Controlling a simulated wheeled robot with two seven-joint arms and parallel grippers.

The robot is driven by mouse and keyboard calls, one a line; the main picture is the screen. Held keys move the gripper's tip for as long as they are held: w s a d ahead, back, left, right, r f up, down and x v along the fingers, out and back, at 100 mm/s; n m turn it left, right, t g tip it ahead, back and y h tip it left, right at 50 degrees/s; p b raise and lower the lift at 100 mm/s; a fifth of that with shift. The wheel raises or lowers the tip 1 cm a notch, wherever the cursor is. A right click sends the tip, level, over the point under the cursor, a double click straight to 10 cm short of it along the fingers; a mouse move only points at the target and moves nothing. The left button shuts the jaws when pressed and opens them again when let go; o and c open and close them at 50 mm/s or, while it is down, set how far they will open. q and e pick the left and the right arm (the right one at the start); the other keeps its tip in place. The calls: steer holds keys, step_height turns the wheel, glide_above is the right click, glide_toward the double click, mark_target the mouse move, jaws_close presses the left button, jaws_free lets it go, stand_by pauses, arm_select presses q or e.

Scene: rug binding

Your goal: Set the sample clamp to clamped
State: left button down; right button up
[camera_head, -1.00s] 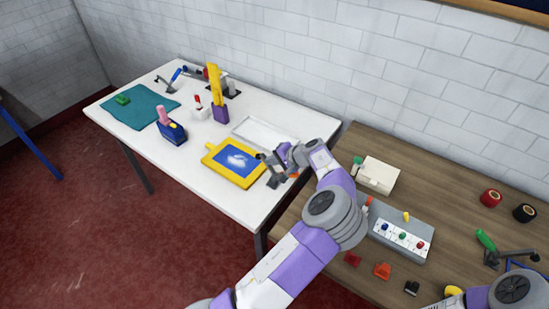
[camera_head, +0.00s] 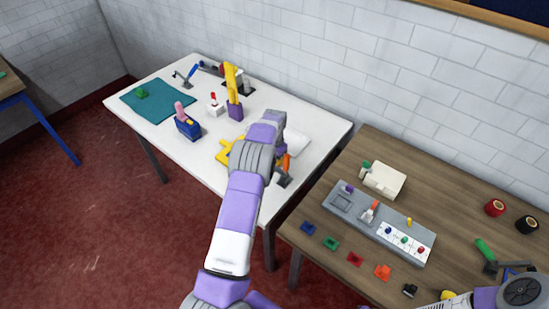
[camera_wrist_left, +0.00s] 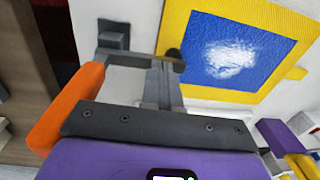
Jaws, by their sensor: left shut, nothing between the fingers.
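The sample clamp, a grey toggle clamp with an orange handle (camera_head: 287,163), stands at the right edge of the yellow frame (camera_head: 223,157) on the white table. In the left wrist view the orange handle (camera_wrist_left: 65,112) rises toward the camera. The clamp's grey bar (camera_wrist_left: 135,59) reaches to the frame's edge, its dark tip (camera_wrist_left: 173,56) overlapping that edge. Whether the tip presses cannot be told. My left gripper (camera_wrist_left: 162,80) is shut and empty, beside the handle and above the bar. In the head view my left arm hides it and much of the frame. My right gripper is out of view.
A yellow lever on a purple base (camera_head: 235,110), a blue block with a pink top (camera_head: 187,124) and a teal mat (camera_head: 155,110) lie farther left. A grey control panel (camera_head: 350,218) and several small parts sit on the wooden table at right.

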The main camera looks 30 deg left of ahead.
arm_select(q)
steer(key=shift+a+f+h, duration=0.2)
steer(key=shift+f+h, duration=0.05)
steer(key=shift+h, duration=0.25)
steer(key=shift+s+d+f, duration=0.1)
steer(key=shift+f, duration=0.1)
steer(key=shift+r, duration=0.1)
step_height(320, 180, up, 4)
steer(key=shift+r+p, duration=0.1)
steer(key=shift+p, duration=1.15)
step_height(320, 180, up, 10)
steer(key=shift+r, duration=0.1)
